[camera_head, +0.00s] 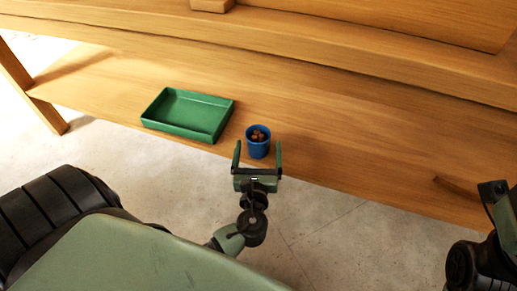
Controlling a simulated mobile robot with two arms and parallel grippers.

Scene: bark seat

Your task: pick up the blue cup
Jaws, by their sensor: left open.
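The blue cup (258,150) stands upright on the wooden bench near its front edge, just right of the green tray. Several small brown pieces (258,135) lie inside it. My left gripper (258,147) is open and reaches in from the front. Its two fingers appear on either side of the cup in the head view, with a gap on each side. I cannot tell whether the fingertips are at the cup's depth.
An empty green tray (165,125) sits to the left of the cup. The wooden bench (350,130) is clear to the right of the cup. A raised backrest (300,50) runs behind. A bench leg (35,98) stands on the concrete floor (330,230) at left.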

